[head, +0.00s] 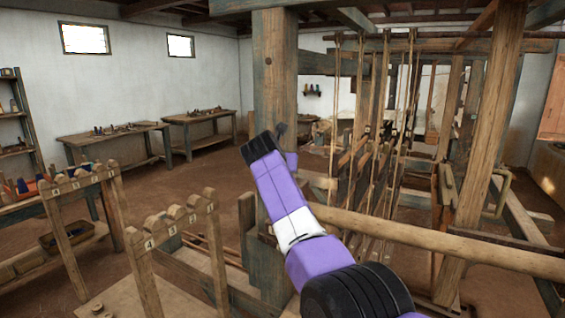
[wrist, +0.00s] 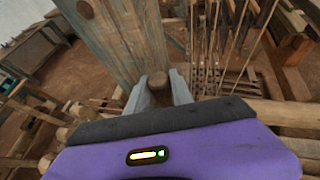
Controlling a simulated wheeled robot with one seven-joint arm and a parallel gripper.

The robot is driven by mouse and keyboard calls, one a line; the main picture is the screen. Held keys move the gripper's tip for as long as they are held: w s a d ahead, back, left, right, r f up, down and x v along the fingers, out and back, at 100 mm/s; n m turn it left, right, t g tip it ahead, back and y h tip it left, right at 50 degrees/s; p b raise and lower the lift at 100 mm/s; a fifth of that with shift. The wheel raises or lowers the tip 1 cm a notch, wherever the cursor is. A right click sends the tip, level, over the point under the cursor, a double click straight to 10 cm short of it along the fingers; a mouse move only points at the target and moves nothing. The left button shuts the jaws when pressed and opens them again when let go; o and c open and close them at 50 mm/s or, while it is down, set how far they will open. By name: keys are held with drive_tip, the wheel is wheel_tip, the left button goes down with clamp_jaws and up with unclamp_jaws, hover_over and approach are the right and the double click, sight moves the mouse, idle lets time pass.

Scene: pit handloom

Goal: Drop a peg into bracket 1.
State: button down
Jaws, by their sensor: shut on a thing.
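In the wrist view my gripper (wrist: 159,92) has two grey fingers shut on a short brown wooden peg (wrist: 157,79), whose round end shows between them. In the head view my gripper (head: 284,138) is up in front of a thick wooden post, and I cannot make out the peg there. A near wooden rack (head: 170,223) with numbered bracket notches stands at lower left, and bracket 1 (head: 211,207) is at its right end. My gripper is above and to the right of bracket 1, well apart from it. A similar numbered rack (head: 85,183) stands behind it.
The thick post (head: 275,75) stands close behind my gripper. The loom's hanging cords and frame (head: 375,130) fill the right side, with a long round beam (head: 430,238) crossing in front. Work tables (head: 115,133) line the far wall. Open floor lies between.

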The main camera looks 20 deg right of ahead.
drive_tip(key=shift+f, duration=2.8)
drive_tip(key=c, duration=1)
unclamp_jaws()
drive_tip(key=shift+c, duration=0.2)
drive_tip(key=v, duration=1.4)
drive_tip(key=shift+s+a, duration=0.3)
